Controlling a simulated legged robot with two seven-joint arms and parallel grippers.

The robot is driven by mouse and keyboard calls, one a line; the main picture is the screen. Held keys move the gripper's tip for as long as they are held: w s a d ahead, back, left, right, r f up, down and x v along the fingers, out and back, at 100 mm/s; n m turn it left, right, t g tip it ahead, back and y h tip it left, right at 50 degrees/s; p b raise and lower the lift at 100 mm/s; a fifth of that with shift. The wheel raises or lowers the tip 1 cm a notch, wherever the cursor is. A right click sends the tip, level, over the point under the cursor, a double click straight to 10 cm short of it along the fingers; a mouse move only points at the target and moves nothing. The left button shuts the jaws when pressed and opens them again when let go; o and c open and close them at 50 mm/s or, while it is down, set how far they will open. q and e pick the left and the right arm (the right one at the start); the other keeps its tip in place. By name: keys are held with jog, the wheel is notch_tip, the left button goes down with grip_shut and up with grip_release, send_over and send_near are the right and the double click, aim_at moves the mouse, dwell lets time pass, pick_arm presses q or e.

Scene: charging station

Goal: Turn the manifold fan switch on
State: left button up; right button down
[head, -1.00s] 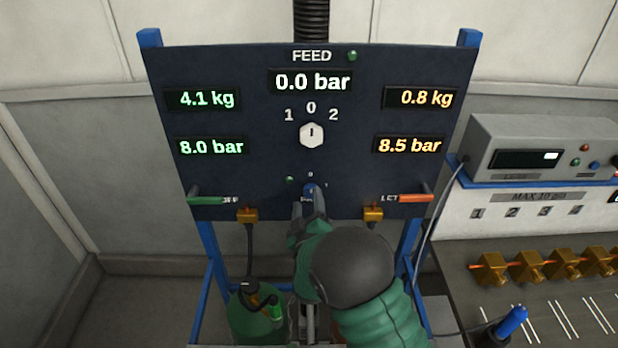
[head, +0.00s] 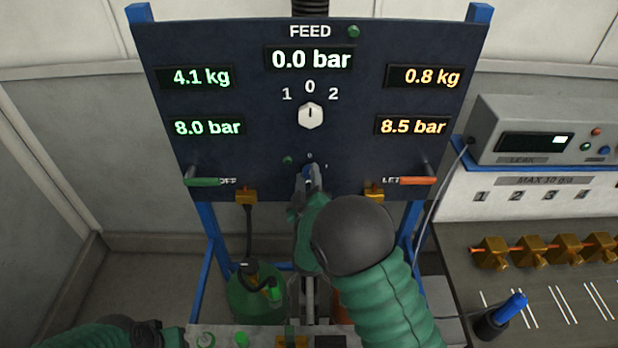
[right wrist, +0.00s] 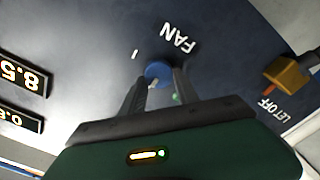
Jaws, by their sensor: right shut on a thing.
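The fan switch is a small blue knob (right wrist: 159,73) low in the middle of the dark panel (head: 240,60), with the word FAN beside it in the right wrist view. My right gripper (head: 311,177) reaches up to it and hides most of it in the head view. In the right wrist view its two fingers (right wrist: 157,84) are shut on the knob, one on each side. A small green lamp (head: 287,160) is at the knob's upper left. My left arm shows at the lower left edge of the head view; its fingers do not show.
Above the knob is a white feed selector (head: 311,116), pointing at 0. A green handle (head: 203,182) and an orange handle (head: 417,181) flank it. A green cylinder (head: 245,300) stands below. A bench (head: 455,250) with brass fittings is at the right.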

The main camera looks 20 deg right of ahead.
jog(key=shift+s+d+f+m+b, duration=0.15)
jog(key=shift+f+m+b, duration=0.15)
jog(key=shift+f+b, duration=0.15)
jog(key=m+b, duration=1.7)
jog(key=shift+d+b, duration=0.2)
jog(key=shift+b, duration=0.2)
jog(key=shift+m, duration=0.3)
